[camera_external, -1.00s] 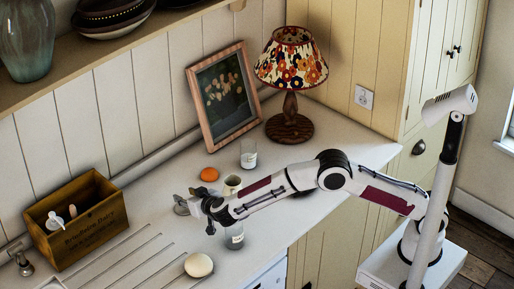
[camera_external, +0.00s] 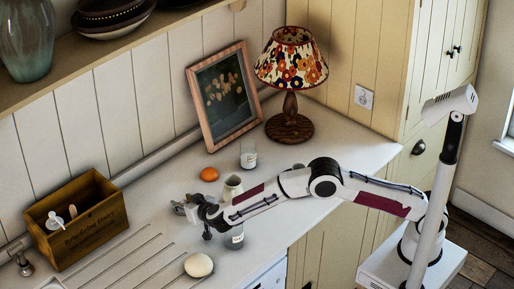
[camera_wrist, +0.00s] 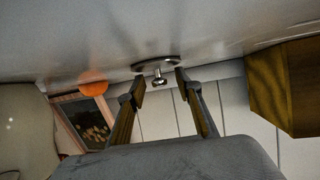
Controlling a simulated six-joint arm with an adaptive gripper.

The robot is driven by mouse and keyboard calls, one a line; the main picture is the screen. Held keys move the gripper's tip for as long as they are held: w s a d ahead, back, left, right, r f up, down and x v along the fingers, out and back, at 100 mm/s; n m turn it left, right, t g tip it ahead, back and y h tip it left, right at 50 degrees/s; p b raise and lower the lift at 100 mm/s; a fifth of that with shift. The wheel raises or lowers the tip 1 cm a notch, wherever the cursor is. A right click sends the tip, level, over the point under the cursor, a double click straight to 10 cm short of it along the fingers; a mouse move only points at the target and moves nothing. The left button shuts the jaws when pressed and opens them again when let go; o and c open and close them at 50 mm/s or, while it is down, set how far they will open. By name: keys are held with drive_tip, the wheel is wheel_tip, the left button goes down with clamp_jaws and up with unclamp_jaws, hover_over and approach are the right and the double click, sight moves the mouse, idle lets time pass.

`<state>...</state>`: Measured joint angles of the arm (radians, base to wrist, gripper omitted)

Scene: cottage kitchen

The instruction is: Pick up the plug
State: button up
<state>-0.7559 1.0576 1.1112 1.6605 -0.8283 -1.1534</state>
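The plug is a round metal disc with a small knob. In the wrist view the plug (camera_wrist: 157,68) lies on the counter, which shows at the top of that upside-down picture. My gripper (camera_wrist: 158,80) is open, with one finger on each side of the knob and a gap to both. I cannot tell whether the fingertips touch the disc. In the outside view my gripper (camera_external: 187,205) is low over the counter at the plug, which is mostly hidden by the fingers there.
Beside my gripper stand a small cream jug (camera_external: 233,186) and a glass jar (camera_external: 235,240). An orange (camera_external: 209,174), another jar (camera_external: 248,158), a lamp (camera_external: 289,127) and a picture frame (camera_external: 204,110) stand farther back. A white egg-shaped object (camera_external: 198,265) and a wooden box (camera_external: 92,235) lie nearer the left.

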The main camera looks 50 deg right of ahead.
sight(184, 202)
idle(0.3)
clamp_jaws()
drive_tip(key=shift+r, duration=5)
